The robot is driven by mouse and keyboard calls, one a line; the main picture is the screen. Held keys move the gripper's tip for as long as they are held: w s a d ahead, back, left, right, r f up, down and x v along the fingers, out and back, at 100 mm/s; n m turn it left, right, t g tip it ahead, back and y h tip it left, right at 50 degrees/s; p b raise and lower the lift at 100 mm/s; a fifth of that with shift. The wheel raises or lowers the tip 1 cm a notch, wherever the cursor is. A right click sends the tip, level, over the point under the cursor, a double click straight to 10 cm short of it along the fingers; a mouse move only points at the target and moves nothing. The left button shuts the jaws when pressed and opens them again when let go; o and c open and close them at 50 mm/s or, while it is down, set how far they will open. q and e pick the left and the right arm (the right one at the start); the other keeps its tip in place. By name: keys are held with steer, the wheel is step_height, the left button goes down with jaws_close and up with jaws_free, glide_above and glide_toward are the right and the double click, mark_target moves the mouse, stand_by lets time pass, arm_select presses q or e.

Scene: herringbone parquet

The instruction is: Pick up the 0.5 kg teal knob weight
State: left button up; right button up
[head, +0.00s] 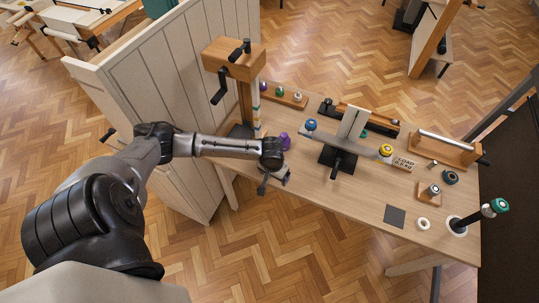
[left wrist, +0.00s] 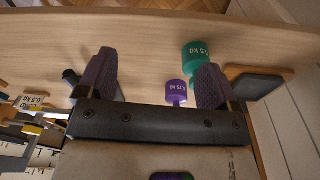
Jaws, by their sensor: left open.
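The teal knob weight (left wrist: 194,52), marked 0.5 kg, stands on the wooden bench in the left wrist view, partly behind the right-hand finger. In the head view I cannot make it out; my gripper seems to cover it. My left gripper (head: 274,179) is above the bench's front left part. Its fingers (left wrist: 155,72) are wide apart with nothing held between them. The teal weight lies beyond the right-hand finger, not centred between the two. A smaller purple weight (head: 285,141) is close by; it also shows in the left wrist view (left wrist: 176,91). My right gripper is not in view.
A wooden crank stand (head: 234,60) rises behind the gripper, beside a grey panel partition (head: 160,60). A balance beam (head: 340,138) with blue and yellow knobs stands mid-bench. A dark pad in a wooden frame (left wrist: 258,83) is near the teal weight. The bench's front middle is clear.

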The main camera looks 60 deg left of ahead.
arm_select(q)
steer(key=w+a+r+n+p, duration=0.25)
steer(key=a+r, duration=0.25)
steer(key=a, duration=0.4)
steer(key=shift+n+y, duration=0.4)
steer(key=shift+n, duration=0.25)
steer(key=f+b, duration=0.1)
steer(key=f, duration=0.2)
steer(key=a+f+b, duration=0.1)
steer(key=f, duration=0.2)
steer(key=shift+w+a+f, duration=0.1)
steer(key=shift+a+f, duration=0.1)
steer(key=shift+f, duration=0.1)
steer(key=shift+w+a+f, duration=0.1)
steer(key=shift+f, duration=0.85)
steer(key=shift+w+a+f+b, duration=0.15)
steer(key=shift+f+b, duration=0.2)
steer(key=shift+f, duration=0.75)
steer(key=shift+w+a+f+b, duration=0.1)
steer(key=shift+f+b, duration=0.2)
steer(key=shift+f, duration=0.75)
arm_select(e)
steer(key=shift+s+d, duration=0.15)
arm_select(q)
steer(key=shift+c, duration=1.4)
steer(key=c, duration=1.1)
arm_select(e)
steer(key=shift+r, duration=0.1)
